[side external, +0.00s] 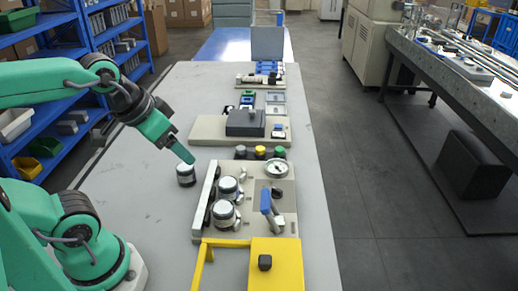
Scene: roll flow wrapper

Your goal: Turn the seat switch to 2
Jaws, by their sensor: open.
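My gripper (186,155) is open and empty. It points down and right above the table, over a small dark cylinder with a pale top (186,174), with a small gap apparent. No marking names the seat switch, so I cannot tell which control it is. A beige panel (283,230) carries a blue-handled lever (267,201), a round white gauge (277,168) and two round metal-topped parts, one (229,189) behind the other (223,214). A black knob (264,262) sits on a yellow block (285,275) at the front. No switch numbers are readable.
Black, yellow and green knobs (261,151) stand behind the panel. Farther back is a beige base (205,128) with a dark grey box (245,122). A yellow frame (222,242) rises at the front.

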